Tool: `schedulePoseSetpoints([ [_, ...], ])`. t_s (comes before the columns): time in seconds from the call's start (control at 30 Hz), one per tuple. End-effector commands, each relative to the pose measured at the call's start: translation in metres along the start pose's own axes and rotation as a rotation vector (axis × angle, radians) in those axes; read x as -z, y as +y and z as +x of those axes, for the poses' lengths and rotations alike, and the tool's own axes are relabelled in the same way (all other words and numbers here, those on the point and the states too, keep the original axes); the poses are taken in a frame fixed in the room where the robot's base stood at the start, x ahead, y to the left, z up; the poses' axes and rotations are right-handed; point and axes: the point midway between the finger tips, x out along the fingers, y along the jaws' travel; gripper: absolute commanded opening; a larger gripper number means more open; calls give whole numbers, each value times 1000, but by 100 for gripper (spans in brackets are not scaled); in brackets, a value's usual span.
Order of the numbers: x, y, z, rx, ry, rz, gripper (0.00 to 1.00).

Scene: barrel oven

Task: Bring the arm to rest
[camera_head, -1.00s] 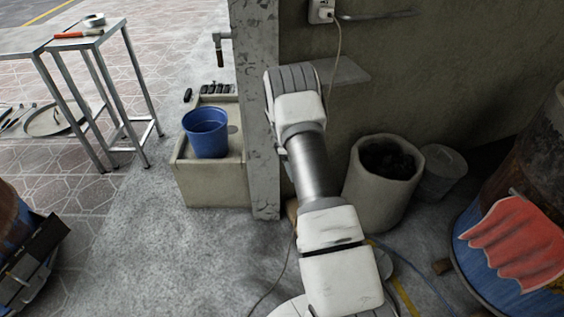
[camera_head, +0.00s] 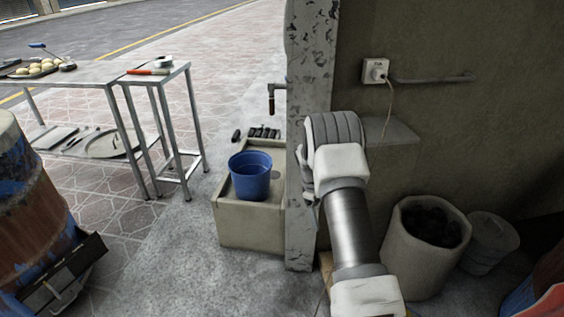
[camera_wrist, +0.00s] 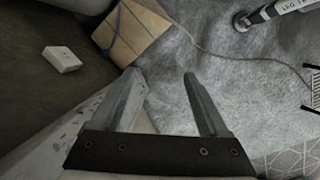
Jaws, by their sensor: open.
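My arm (camera_head: 348,225) rises from the bottom of the head view, in front of the concrete pillar and wall. Its upper end is bent over beside the pillar. My gripper's fingers are mostly hidden behind the arm in the head view. In the wrist view my gripper (camera_wrist: 163,78) is open, with two grey fingers apart and nothing between them. Beyond the fingers are grey floor and a light brown box-like object (camera_wrist: 133,30).
The concrete pillar (camera_head: 303,180) stands close to the arm's left. A blue bucket (camera_head: 249,178) sits on a stone basin (camera_head: 250,226). A pot of dark lumps (camera_head: 424,262) stands right. Metal tables (camera_head: 100,75) and a rusty barrel (camera_head: 40,200) are left. A socket (camera_head: 374,71) is on the wall.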

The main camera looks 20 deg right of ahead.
Motion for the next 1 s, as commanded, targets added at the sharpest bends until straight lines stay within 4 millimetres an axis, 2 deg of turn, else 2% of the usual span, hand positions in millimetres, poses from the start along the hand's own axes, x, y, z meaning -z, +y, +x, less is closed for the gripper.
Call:
schedulePoseSetpoints([
  [0.07,0,0,-2,-1,2,2,78],
  [0.17,-1,-1,-18,-8,15,16,78],
  [0.27,-4,-5,-48,-19,42,48,78],
  [0.47,-19,-25,-126,-43,116,138,78],
  [0.7,-47,-62,-207,-62,211,243,78],
  [1.0,-93,-122,-282,-71,333,364,78],
])
